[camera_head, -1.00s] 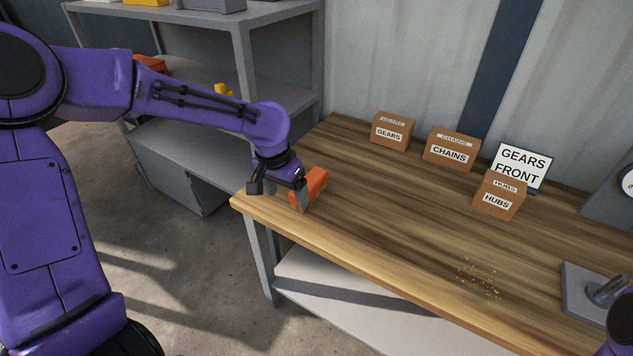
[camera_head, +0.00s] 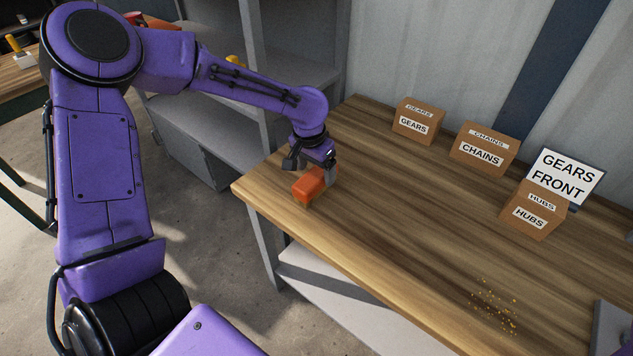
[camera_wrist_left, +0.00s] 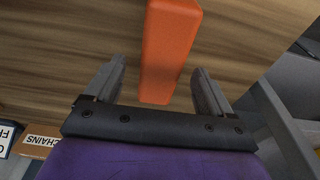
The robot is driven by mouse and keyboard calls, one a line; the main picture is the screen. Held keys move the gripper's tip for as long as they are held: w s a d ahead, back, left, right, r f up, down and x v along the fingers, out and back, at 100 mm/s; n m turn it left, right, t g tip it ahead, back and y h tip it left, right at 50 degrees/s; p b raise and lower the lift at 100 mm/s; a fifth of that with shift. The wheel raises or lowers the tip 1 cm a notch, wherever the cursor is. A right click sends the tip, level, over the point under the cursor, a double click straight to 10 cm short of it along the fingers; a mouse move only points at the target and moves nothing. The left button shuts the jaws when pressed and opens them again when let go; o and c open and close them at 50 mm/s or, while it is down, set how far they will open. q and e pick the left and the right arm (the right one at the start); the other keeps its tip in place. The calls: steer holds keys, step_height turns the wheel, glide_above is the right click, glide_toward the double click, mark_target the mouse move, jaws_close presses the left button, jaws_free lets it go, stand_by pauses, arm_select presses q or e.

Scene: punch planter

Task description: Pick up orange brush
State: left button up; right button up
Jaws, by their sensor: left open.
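The orange brush (camera_head: 309,186) sits near the left end of the wooden table (camera_head: 400,230). Its orange block faces up, and its underside is mostly hidden in the head view. My left gripper (camera_head: 314,168) is right at the brush, pointing down, with a grey finger at its far right side. In the left wrist view the brush (camera_wrist_left: 170,45) runs between the two open fingers, with a gap visible on each side. Its near end lies between the fingertips. My right gripper is not in view.
Boxes labelled GEARS (camera_head: 418,121), CHAINS (camera_head: 483,150) and HUBS (camera_head: 534,209) stand along the back, with a GEARS FRONT sign (camera_head: 565,175). Yellowish crumbs (camera_head: 495,305) lie at the front right. A grey shelf (camera_head: 200,135) stands left of the table. The table middle is clear.

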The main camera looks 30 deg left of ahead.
arm_select(q)
steer(key=f, duration=0.2)
steer(key=shift+w+a+f, duration=0.1)
steer(key=shift+w+f, duration=0.15)
steer(key=shift+f, duration=0.15)
steer(key=shift+r, duration=0.1)
steer(key=shift+c, duration=0.7)
steer(key=c, duration=1)
step_height(320, 180, up, 3)
steer(key=shift+w+f, duration=0.1)
steer(key=shift+f, duration=0.1)
steer(key=s+d+r, duration=0.3)
steer(key=s+d+r+p, duration=0.1)
steer(key=s+d+r, duration=0.2)
steer(key=d+r, duration=0.1)
steer(key=s+d+r+p, duration=0.1)
steer(key=s+d+r, duration=0.1)
steer(key=d+r, duration=0.1)
steer(key=shift+s+d+r, duration=0.2)
steer(key=shift+s+d, duration=0.2)
steer(key=shift+d, duration=0.25)
